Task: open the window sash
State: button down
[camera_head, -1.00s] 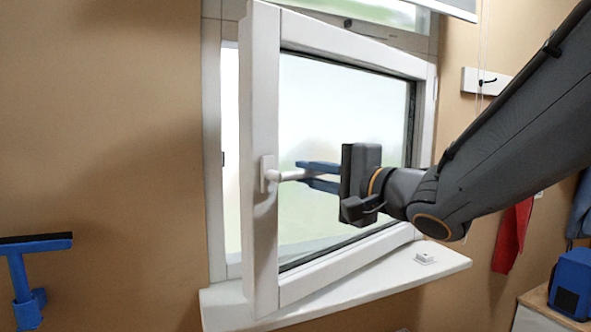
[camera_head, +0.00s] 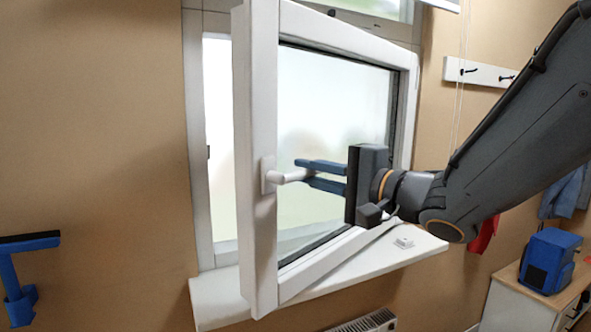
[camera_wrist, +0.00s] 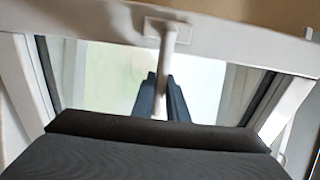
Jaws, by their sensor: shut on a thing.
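The white window sash (camera_head: 262,130) stands open, its left edge swung out from the frame toward me. Its white handle (camera_head: 285,177) points sideways from the sash's left stile. My gripper (camera_head: 312,175) has its blue fingers shut on the handle's free end, one above and one below it in the head view. In the wrist view the handle (camera_wrist: 168,60) runs down from the sash's rail (camera_wrist: 90,38) and passes between the fingers of my gripper (camera_wrist: 162,95). The wrist housing hides the lower part of that view.
The white sill (camera_head: 400,262) lies below the sash with a small white item (camera_head: 403,243) on it. A radiator (camera_head: 365,322) is under the sill. A blue bag (camera_head: 548,262) stands on a cabinet at right. A blue tool (camera_head: 22,270) hangs at far left.

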jog(key=shift+s+d+r+n+g+y+p, duration=0.15)
jog(key=shift+s+d+p, duration=0.15)
jog(key=shift+d+p, duration=0.2)
jog(key=shift+s+d+f+n+g+y+p, duration=0.1)
jog(key=shift+s+d+p, duration=0.25)
jog(key=shift+d+p, duration=0.15)
jog(key=shift+s+d+r+n+g+y+p, duration=0.15)
jog(key=shift+s+d+p, duration=0.2)
jog(key=shift+d, duration=0.25)
jog(key=shift+n+g, duration=0.4)
jog(key=shift+g, duration=0.1)
jog(key=shift+p+v, duration=1.7)
jog(key=shift+v, duration=0.45)
jog(key=shift+w+f, duration=0.1)
jog(key=shift+f, duration=0.05)
jog(key=shift+d, duration=0.1)
jog(key=shift+n+g+y, duration=0.4)
jog(key=shift+g+y, duration=0.1)
jog(key=p+v, duration=0.3)
jog(key=v, duration=0.1)
jog(key=shift+w+d, duration=0.1)
jog(key=shift+d, duration=0.1)
jog(key=c, duration=0.8)
grip_release()
jog(key=shift+f, duration=0.1)
